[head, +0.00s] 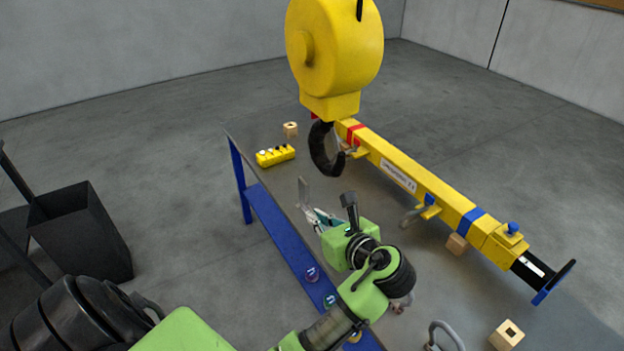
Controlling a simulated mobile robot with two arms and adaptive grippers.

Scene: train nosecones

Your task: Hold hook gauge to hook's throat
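I cannot tell whether the fingers are shut on anything. My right gripper is not in view.
A yellow beam (400,175) with red and blue bands runs across the grey bench (247,152). A yellow pendant (275,155) and a wooden block (290,129) lie at the far left. More blocks and grey shackles (446,332) lie at the near right. A dark bin (80,232) stands left.

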